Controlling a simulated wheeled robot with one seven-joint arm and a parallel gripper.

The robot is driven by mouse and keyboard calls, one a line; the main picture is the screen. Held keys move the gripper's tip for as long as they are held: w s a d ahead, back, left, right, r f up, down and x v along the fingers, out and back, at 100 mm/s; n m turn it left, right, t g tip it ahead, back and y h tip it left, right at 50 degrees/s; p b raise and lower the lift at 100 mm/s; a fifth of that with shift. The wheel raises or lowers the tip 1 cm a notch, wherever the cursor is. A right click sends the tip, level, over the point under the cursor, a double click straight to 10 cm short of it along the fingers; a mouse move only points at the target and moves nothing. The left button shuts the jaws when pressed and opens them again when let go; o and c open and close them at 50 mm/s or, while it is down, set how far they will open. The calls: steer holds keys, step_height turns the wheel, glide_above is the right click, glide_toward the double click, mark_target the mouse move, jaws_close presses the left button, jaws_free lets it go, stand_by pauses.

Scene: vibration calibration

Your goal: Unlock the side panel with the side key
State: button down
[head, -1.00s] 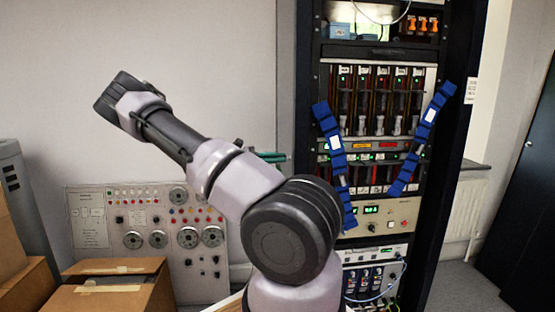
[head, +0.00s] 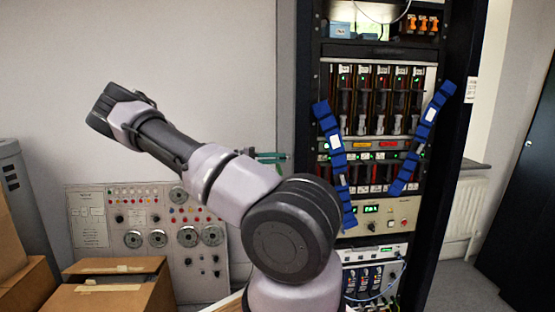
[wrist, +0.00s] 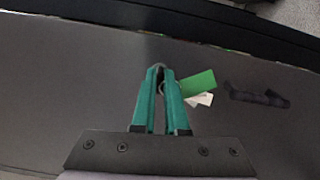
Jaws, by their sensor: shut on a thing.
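My gripper (wrist: 160,80) is shut on a small key on a ring, with a green tag (wrist: 198,84) and pale tags (wrist: 202,99) hanging to its right in the wrist view. The key itself is mostly hidden between the teal fingers. A broad dark grey surface (wrist: 80,75) fills the view behind the fingers; I cannot tell whether it is the side panel or whether the key touches it. In the head view, the teal fingers (head: 266,158) show just past my arm, left of the equipment rack. No keyhole is clearly visible.
The tall black equipment rack (head: 307,80) stands right of my arm, with blue straps (head: 330,130) across its front. A control panel (head: 150,230) stands at the lower left, behind cardboard boxes (head: 110,290). A dark strap-like shape (wrist: 258,96) lies right of the tags.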

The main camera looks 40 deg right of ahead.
steer(key=shift+m, duration=0.6)
steer(key=c, duration=0.9)
jaws_free()
steer(key=shift+c, duration=0.2)
